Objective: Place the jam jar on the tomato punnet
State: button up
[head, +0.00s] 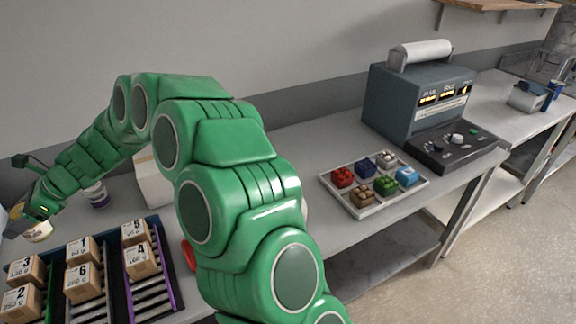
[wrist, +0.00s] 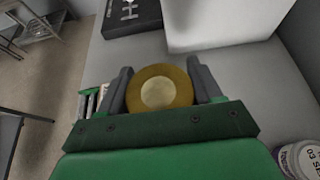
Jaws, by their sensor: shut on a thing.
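My gripper (head: 33,216) is at the far left of the head view, above the bench beyond the numbered boxes. In the wrist view my gripper (wrist: 159,70) has its two dark fingers on either side of a round jar with a gold lid (wrist: 160,92), which looks like the jam jar. The jar's pale side (head: 38,234) shows just below my gripper in the head view. Its label cannot be read. I cannot make out a tomato punnet in either view; my arm hides part of the bench.
Several numbered boxes (head: 83,283) stand on roller lanes at front left. A purple-banded jar (head: 97,196) and a pale box (head: 153,183) stand behind. A tray of coloured blocks (head: 340,197) and a grey machine (head: 408,100) are at right. A labelled jar (wrist: 303,160) is at lower right.

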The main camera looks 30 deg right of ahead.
jog(key=w+d+r+m+t+h, duration=0.1)
jog(key=w+d+r+m+t, duration=0.15)
jog(key=d, duration=1.95)
jog(key=w+d+r+m+t+h, duration=0.1)
jog(key=w+d+m+t, duration=0.25)
jog(key=d, duration=1.85)
jog(key=s+d+r+m+t+h, duration=0.1)
jog(key=s+d+m+t+h, duration=0.15)
jog(key=s+d, duration=1.15)
jog(key=s+d+r+m+t+h, duration=0.1)
jog(key=s+d+m+t+h, duration=0.2)
jog(key=s+d, duration=1.1)
jog(key=y, duration=0.1)
send_over(338, 171)
jog(key=shift+f, duration=4.9)
jog(key=shift+w+f+m+g, duration=0.1)
jog(key=shift+f+m+g, duration=0.15)
jog(key=shift+f, duration=1.4)
jog(key=shift+f, duration=0.1)
